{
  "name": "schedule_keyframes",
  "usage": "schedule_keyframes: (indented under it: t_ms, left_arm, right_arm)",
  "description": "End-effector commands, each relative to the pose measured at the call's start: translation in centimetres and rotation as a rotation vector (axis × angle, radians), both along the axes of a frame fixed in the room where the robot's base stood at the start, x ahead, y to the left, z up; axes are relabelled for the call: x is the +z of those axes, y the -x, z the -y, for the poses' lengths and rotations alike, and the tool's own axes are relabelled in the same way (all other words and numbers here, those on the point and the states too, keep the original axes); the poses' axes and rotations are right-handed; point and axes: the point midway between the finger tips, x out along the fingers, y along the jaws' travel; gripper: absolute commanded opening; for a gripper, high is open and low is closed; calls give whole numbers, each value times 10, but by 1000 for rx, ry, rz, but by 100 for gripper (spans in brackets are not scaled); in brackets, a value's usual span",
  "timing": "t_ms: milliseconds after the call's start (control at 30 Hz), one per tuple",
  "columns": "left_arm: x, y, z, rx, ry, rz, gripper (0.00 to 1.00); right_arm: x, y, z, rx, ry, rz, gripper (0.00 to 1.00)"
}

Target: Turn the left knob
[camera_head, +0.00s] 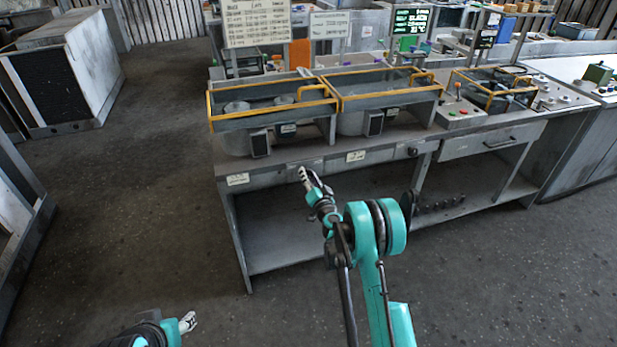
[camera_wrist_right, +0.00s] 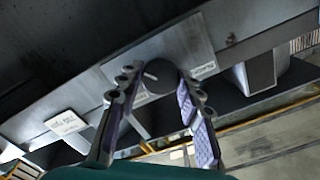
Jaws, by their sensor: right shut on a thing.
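My right gripper (camera_head: 303,173) is at the front panel of the workbench, near its left part. In the right wrist view, the dark round left knob (camera_wrist_right: 160,76) sits between the two fingers of my right gripper (camera_wrist_right: 157,82), which are shut on it. In the head view this knob is hidden behind the gripper. Another dark knob (camera_head: 413,151) is on the same panel farther right, with nothing touching it. My left gripper (camera_head: 187,322) is low at the bottom left, away from the bench. It is too small to tell its opening.
Two yellow-railed blower housings (camera_head: 270,113) stand on the workbench (camera_head: 228,172) above the panel. White labels (camera_head: 355,156) are fixed on the panel. A lower shelf (camera_head: 290,245) lies under it. The floor (camera_head: 130,200) to the left is clear.

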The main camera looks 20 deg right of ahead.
Motion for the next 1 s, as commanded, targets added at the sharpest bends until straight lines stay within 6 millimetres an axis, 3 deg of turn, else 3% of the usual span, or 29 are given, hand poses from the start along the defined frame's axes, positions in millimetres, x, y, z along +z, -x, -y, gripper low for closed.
schedule_keyframes:
  t_ms: [500, 1000]
  left_arm:
    - [0, 0, 0, 0, 0, 0, 45]
    - [0, 0, 0, 0, 0, 0, 45]
  right_arm:
    - [-1, 0, 1, -1, -348, -11, 7]
    - [-1, 0, 1, -1, -417, -14, 7]
